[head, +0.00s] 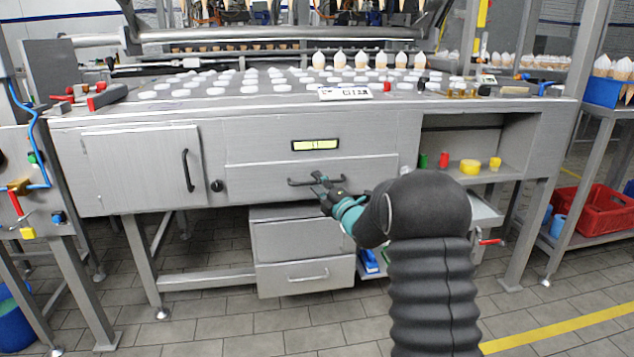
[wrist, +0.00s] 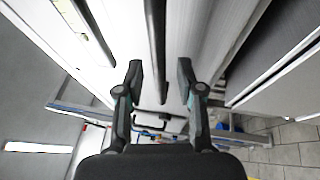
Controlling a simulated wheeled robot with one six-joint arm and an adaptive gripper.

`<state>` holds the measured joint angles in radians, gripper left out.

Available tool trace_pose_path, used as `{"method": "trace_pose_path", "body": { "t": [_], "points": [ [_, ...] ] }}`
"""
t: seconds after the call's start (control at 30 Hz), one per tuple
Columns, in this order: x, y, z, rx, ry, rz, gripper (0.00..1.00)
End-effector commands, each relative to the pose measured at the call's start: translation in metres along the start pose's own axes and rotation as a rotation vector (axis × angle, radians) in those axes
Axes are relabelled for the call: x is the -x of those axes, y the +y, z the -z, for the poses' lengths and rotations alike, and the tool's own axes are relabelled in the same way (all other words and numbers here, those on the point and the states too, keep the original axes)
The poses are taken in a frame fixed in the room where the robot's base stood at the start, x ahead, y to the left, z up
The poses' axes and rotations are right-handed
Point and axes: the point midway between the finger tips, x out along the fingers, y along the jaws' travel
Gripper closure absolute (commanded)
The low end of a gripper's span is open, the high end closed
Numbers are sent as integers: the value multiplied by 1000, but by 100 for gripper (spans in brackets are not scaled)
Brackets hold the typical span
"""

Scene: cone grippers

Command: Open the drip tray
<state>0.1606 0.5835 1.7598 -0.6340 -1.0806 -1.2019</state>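The drip tray (head: 255,178) is a wide grey metal front below a yellow label on the machine; it looks closed. Its dark bar handle (head: 300,182) runs across the front. My gripper (head: 323,188) is at the right part of this handle, partly covering it in the head view. In the wrist view my gripper (wrist: 160,72) has its two black fingers spread apart. The dark handle bar (wrist: 155,40) runs lengthwise in the gap between the fingertips, with space visible on both sides. I cannot tell how deep the bar sits between the fingers.
A cabinet door (head: 135,170) with a vertical handle is at the left. A two-drawer unit (head: 303,250) stands below the tray. An open shelf (head: 510,172) with small red, green and yellow items is at the right. A red crate (head: 598,212) stands further right. The tiled floor in front is clear.

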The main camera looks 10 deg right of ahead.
Motion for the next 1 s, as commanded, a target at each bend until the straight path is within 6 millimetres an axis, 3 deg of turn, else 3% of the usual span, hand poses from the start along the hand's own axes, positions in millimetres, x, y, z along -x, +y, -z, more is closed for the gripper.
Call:
{"method": "trace_pose_path", "body": {
  "t": [0.37,0.4,0.53,0.57,1.0],
  "points": [
    [-7,0,0,-1,0,0,63],
    [-7,0,0,-1,0,0,65],
    [-7,0,0,-1,0,0,98],
    [-7,0,0,-1,0,0,100],
    [-12,-3,11,-3,14,-1,100]
  ]
}}
